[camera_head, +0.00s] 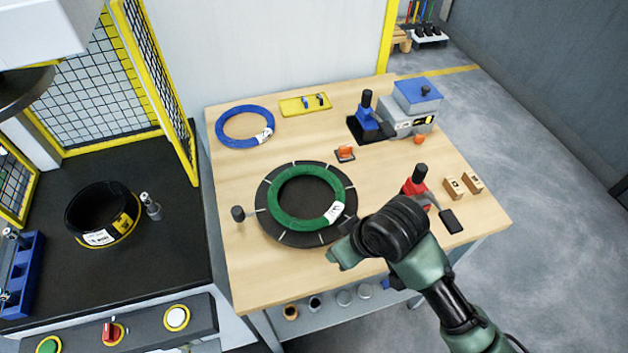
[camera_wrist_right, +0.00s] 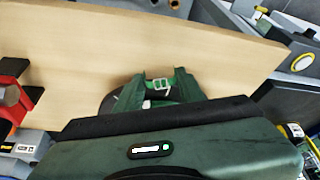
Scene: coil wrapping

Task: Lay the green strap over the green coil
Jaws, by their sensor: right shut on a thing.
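The green coil (camera_head: 279,218) lies flat on a round black turntable (camera_head: 272,234) on the wooden table, with a white label at its lower right. My right gripper (camera_head: 340,254) is at the turntable's lower right edge, beside the coil. In the right wrist view my right gripper (camera_wrist_right: 158,92) is shut on the green strap (camera_wrist_right: 148,84), whose silver buckle (camera_wrist_right: 161,84) shows between the fingers. The rest of the strap is hidden, and I cannot make it out in the head view. My left gripper is not in view.
A blue coil (camera_head: 245,125) and a yellow tray (camera_head: 306,105) lie at the back. A red tool (camera_head: 415,187), small boxes (camera_head: 454,189) and a blue-grey machine (camera_head: 408,112) stand to the right. An orange-topped piece (camera_head: 345,154) sits behind the turntable. The table's front left is clear.

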